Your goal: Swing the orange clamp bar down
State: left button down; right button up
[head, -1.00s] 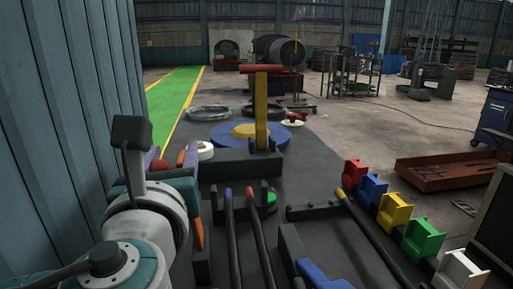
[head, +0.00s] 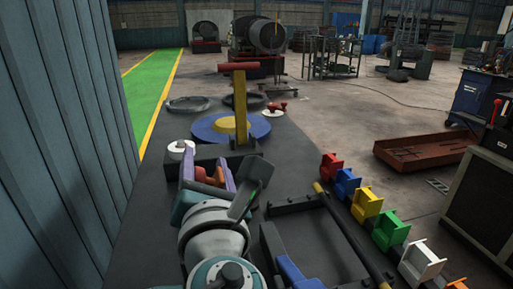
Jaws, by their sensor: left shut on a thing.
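The orange clamp bar (head: 208,176) shows only as a short orange piece between the purple fingers of my left gripper (head: 207,178). The gripper is shut on it, just in front of the dark block at the foot of the yellow post. My own arm and wrist hide the rest of the bar and its pivot, so its full angle cannot be told. My right gripper is not in view.
The yellow post (head: 240,110) with a red crossbar stands behind my gripper, by a blue disc (head: 205,128). A white cylinder (head: 181,149) is to the left. A black lever (head: 350,235) and several coloured blocks line the right. A corrugated wall (head: 60,140) is close on the left.

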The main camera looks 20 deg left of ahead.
pick_arm(q)
jog(key=shift+w+d, duration=0.15)
jog(key=shift+d, duration=0.05)
dwell(0.3)
jog(key=shift+c, duration=1.5)
grip_release()
jog(key=shift+f, duration=0.1)
